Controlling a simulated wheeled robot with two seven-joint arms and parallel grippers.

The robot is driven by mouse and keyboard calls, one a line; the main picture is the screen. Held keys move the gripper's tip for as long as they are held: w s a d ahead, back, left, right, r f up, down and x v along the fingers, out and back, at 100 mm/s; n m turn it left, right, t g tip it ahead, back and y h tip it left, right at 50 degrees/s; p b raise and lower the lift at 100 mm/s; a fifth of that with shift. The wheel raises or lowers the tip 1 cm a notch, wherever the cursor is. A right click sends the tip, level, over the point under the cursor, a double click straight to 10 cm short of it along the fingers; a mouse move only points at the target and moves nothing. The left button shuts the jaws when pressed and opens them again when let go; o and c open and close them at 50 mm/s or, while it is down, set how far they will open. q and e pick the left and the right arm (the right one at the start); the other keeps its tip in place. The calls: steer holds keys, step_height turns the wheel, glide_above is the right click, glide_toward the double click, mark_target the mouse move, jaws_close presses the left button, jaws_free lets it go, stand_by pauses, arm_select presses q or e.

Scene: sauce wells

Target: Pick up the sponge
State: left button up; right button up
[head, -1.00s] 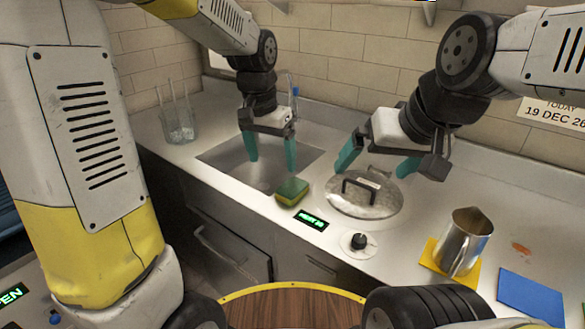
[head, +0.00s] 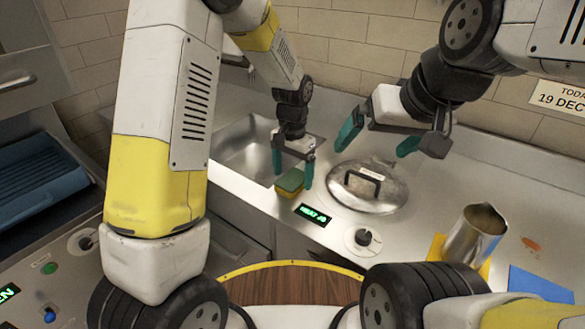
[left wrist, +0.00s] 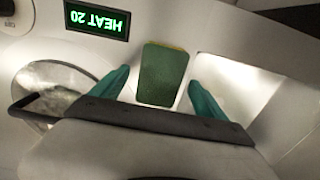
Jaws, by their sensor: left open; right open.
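The sponge (head: 289,183) is green on top with a yellow layer below. It lies on the counter between the sink's front right corner and the green display. My left gripper (head: 292,174) is open above it, its teal fingers to either side of the sponge in the picture. In the left wrist view the sponge (left wrist: 163,75) shows between the two open fingers (left wrist: 157,88), with a gap on each side. My right gripper (head: 378,140) is open and empty above the lidded well, right of the sponge.
A round metal lid with a dark handle (head: 368,186) covers a well just right of the sponge. A display (head: 313,215) and a knob (head: 362,238) are in front. The sink (head: 245,150) opens to the left. A metal jug (head: 473,235) and blue cloth (head: 540,284) stand right.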

mark_target(293, 178)
arm_select(q)
steer(key=shift+f, duration=0.25)
steer(key=c, duration=1.4)
steer(key=shift+r, duration=0.15)
steer(key=shift+r, duration=0.6)
step_height(293, 178, up, 2)
steer(key=shift+r, duration=0.15)
steer(key=s, duration=0.5)
steer(key=s+r, duration=0.1)
steer(key=s, duration=1)
steer(key=shift+d+r, duration=0.15)
steer(key=shift+d, duration=0.15)
